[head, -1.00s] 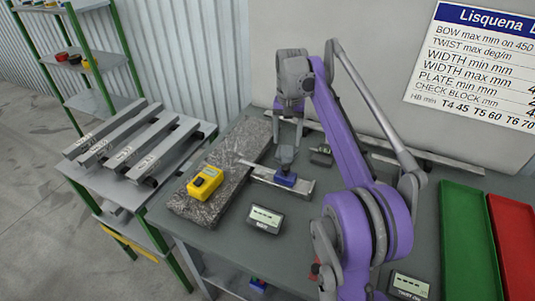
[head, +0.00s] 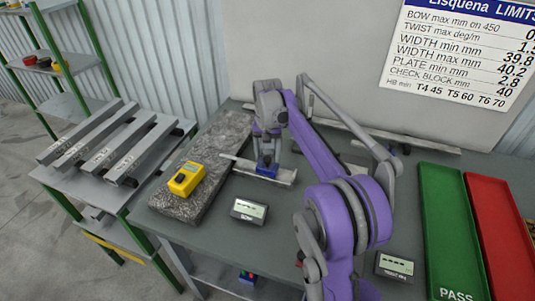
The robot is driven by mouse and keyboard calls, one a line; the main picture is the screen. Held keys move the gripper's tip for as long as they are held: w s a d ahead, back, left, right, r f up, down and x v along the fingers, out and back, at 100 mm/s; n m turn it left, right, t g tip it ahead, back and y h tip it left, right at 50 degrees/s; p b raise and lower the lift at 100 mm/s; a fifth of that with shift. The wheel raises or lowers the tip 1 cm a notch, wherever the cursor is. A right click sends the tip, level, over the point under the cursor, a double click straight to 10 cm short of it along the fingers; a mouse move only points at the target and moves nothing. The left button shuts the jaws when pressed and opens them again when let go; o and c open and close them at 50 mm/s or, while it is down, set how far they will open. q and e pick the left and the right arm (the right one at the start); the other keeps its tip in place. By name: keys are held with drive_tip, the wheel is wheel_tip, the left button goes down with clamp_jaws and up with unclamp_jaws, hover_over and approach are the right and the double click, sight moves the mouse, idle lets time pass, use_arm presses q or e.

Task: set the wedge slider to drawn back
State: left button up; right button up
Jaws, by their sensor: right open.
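A pale metal bar (head: 284,178) lies on the grey table, with a small blue block (head: 266,169) on it. The block looks like the wedge slider, but its setting is too small to read. My right gripper (head: 267,158) points down directly above the blue block, its fingers open. The fingertips are at or just over the block; I cannot tell whether they touch it. The gripper hides part of the block and the bar behind it. My left gripper is not in view.
A stone slab (head: 213,146) carries a yellow device (head: 186,179) left of the bar. Small displays (head: 249,211) and (head: 394,267) stand in front. Green (head: 448,230) and red (head: 502,230) trays lie at right. A rack of metal bars (head: 110,145) stands at left.

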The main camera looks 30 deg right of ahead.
clamp_jaws()
idle(1.3)
